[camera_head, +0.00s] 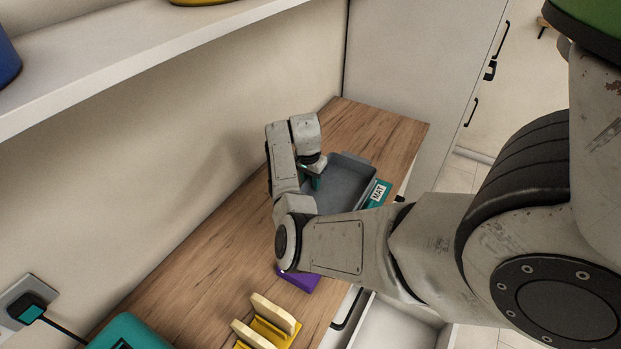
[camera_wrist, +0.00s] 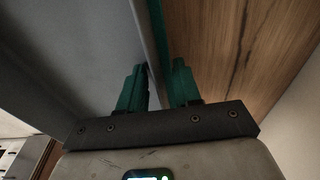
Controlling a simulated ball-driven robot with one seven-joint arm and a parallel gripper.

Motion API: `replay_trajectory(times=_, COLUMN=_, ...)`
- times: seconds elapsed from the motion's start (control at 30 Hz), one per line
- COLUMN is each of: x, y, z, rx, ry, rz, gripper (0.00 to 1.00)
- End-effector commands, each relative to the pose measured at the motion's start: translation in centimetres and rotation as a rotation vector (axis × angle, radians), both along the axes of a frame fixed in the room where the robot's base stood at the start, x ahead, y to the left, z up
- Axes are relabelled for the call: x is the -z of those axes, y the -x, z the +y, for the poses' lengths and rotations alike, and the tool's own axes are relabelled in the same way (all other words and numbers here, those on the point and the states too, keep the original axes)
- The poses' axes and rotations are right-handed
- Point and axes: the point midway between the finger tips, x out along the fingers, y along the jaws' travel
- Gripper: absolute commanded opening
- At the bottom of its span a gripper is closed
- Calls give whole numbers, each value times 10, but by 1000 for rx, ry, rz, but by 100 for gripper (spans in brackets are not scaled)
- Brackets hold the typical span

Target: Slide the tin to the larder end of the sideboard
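The tin (camera_head: 350,186) is a grey rectangular tray with low walls, lying on the wooden sideboard (camera_head: 384,130) towards its far end, near the tall pale larder (camera_head: 420,75). Bare wood shows between the tin and that end. My gripper (camera_head: 316,178) points down at the tin's left side. In the wrist view, its teal fingers (camera_wrist: 156,88) stand on either side of the tin's wall (camera_wrist: 152,35), one inside and one outside, and appear closed on it. My arm hides the tin's near part.
A teal item labelled MAT (camera_head: 377,193) lies against the tin's right side. A purple block (camera_head: 298,281), a yellow rack (camera_head: 272,332) with cream slabs and a teal object (camera_head: 130,333) stand nearer. A shelf (camera_head: 130,55) overhangs the left. An open drawer (camera_head: 385,325) juts out below.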

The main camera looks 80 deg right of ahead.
Motion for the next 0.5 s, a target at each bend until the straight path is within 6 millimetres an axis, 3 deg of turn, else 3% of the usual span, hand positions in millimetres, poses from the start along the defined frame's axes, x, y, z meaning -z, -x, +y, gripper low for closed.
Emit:
replay_trajectory(times=0.07, x=0, y=0, z=0, rx=0, ry=0, rz=0, gripper=31)
replay_trajectory(times=0.4, x=0, y=0, z=0, rx=0, ry=0, rz=0, gripper=0)
replay_trajectory(times=0.5, x=0, y=0, z=0, rx=0, ry=0, rz=0, gripper=0)
